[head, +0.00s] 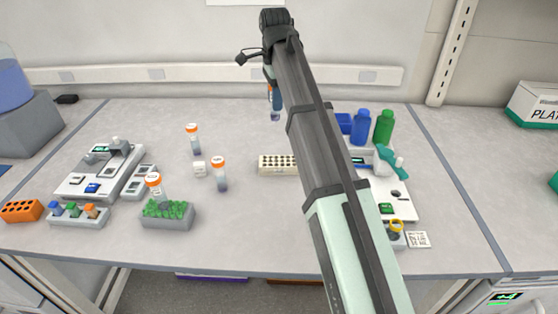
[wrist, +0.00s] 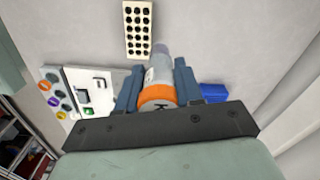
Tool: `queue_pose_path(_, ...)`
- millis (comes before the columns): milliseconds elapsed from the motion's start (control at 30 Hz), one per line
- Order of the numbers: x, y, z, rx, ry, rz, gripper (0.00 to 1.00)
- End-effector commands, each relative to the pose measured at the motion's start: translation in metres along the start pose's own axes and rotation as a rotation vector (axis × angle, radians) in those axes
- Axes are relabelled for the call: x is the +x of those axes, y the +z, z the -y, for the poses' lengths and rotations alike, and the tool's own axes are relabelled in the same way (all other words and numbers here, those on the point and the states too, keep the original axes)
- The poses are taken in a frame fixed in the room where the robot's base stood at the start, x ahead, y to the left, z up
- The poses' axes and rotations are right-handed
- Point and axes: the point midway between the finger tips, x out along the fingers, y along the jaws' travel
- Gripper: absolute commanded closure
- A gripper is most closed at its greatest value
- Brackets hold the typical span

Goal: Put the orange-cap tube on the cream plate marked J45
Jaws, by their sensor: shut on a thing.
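My gripper (wrist: 157,88) is shut on an orange-cap tube (wrist: 159,70), with a dark letter on its cap. In the head view my gripper (head: 270,88) is partly hidden behind my arm, above the back of the bench, and the tube's lower end (head: 275,115) shows below it. A cream plate with dark round wells (head: 278,164) lies on the bench, partly behind my arm; it also shows in the wrist view (wrist: 126,42), beyond the tube and apart from it. No J45 mark is readable on it.
Other orange-cap tubes stand at left: one at the back (head: 194,142), one in the middle (head: 219,176), one at the green-filled grey rack (head: 166,216). Blue (head: 361,128) and green (head: 383,128) bottles stand right of my arm. Bench is clear around the cream plate's left side.

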Motion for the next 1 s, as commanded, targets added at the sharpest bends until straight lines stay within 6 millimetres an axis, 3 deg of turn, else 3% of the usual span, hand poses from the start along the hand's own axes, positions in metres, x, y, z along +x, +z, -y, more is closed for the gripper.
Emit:
queue_pose_path(33, 0.006, 0.000, -0.020, 0.004, -0.001, 0.000, 0.92)
queue_pose_path(100, 0.011, 0.001, -0.032, 0.011, 0.000, 0.000, 0.92)
queue_pose_path(333, 0.017, 0.001, -0.049, 0.035, 0.000, 0.000, 0.92)
queue_pose_path(467, 0.027, 0.001, -0.050, 0.050, 0.002, 0.000, 0.92)
queue_pose_path(733, 0.069, 0.001, -0.051, 0.049, 0.006, 0.000, 0.92)
queue_pose_path(1000, 0.090, 0.001, -0.050, 0.049, 0.006, 0.000, 0.92)
